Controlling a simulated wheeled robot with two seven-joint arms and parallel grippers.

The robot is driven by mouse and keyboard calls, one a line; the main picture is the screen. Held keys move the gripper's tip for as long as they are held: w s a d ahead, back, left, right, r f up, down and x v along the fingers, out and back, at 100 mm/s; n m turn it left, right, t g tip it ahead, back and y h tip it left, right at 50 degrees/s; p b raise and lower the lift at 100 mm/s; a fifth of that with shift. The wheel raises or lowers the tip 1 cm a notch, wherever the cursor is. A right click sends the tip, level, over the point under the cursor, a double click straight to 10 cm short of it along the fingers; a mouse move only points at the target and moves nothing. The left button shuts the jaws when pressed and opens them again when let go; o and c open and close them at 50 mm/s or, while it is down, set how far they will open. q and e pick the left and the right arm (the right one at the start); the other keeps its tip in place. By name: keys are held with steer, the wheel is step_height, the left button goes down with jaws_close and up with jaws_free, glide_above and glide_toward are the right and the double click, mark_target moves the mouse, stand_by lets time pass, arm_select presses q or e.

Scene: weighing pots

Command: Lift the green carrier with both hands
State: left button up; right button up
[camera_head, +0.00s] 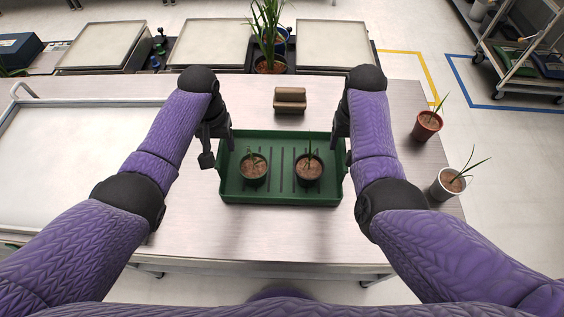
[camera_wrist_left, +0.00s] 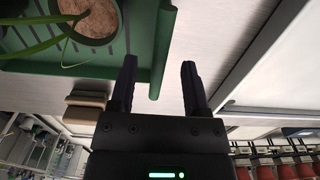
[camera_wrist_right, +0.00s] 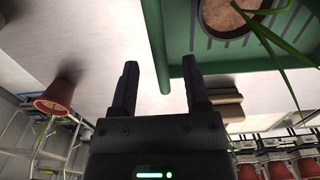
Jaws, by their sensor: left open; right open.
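The green carrier (camera_head: 281,199) sits on the table and holds two dark pots with small plants, a left pot (camera_head: 254,178) and a right pot (camera_head: 308,180). My left gripper (camera_head: 217,153) is open at the carrier's left side. In the left wrist view, the carrier's side rim (camera_wrist_left: 160,75) appears between the open fingers. My right gripper (camera_head: 342,152) is open at the carrier's right side. In the right wrist view, the opposite rim (camera_wrist_right: 156,50) also appears between the fingers. I cannot tell whether any finger touches the carrier.
A brown block (camera_head: 290,100) lies behind the carrier. A red-brown potted plant (camera_head: 427,127) and a white potted plant (camera_head: 448,184) stand at the table's right edge. A large pale tray (camera_head: 75,180) lies to the left. The table in front of the carrier is clear.

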arm_select(q)
step_height(320, 180, down, 5)
steer(key=shift+f, duration=0.1)
arm_select(e)
step_height(320, 180, down, 5)
arm_select(q)
jaws_close()
arm_select(e)
jaws_close()
